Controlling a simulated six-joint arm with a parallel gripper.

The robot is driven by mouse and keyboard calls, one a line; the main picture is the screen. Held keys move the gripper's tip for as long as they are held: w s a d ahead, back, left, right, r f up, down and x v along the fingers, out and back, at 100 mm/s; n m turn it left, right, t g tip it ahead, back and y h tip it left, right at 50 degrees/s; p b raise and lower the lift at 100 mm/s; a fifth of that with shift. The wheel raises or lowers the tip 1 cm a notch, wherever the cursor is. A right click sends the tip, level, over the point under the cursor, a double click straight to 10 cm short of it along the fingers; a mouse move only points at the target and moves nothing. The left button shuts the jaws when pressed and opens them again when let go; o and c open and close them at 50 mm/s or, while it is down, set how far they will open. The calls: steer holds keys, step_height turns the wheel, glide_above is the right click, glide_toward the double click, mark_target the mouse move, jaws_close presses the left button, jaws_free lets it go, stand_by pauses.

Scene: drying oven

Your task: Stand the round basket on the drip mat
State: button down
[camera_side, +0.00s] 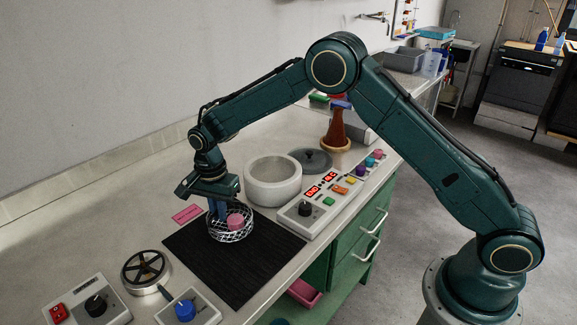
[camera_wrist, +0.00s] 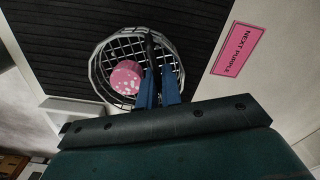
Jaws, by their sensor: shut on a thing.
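The round basket (camera_side: 231,238) is white wire mesh and looks upright over the back part of the black drip mat (camera_side: 245,275). I cannot tell whether its base touches the mat. A pink speckled round piece (camera_side: 235,221) sits inside it, to the left of the fingers in the wrist view (camera_wrist: 126,77). My gripper (camera_side: 220,209) points down into the basket. In the wrist view its blue fingers (camera_wrist: 159,88) are shut on a dark upright part at the basket's middle (camera_wrist: 150,45). The fingertips partly hide that part and the basket's near rim (camera_wrist: 95,70).
A pink label reading "NEXT PURPLE" (camera_wrist: 238,50) lies beside the mat. A white round oven pot (camera_side: 273,190) stands behind, with its grey lid (camera_side: 311,160) off. A control panel (camera_side: 320,200) is to the right. A burner (camera_side: 146,268) and knob boxes (camera_side: 187,308) are front left.

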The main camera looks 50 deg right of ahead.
steer(key=shift+f, duration=0.1)
steer(key=c, duration=1.6)
jaws_free()
step_height(320, 180, up, 12)
steer(key=shift+r, duration=0.15)
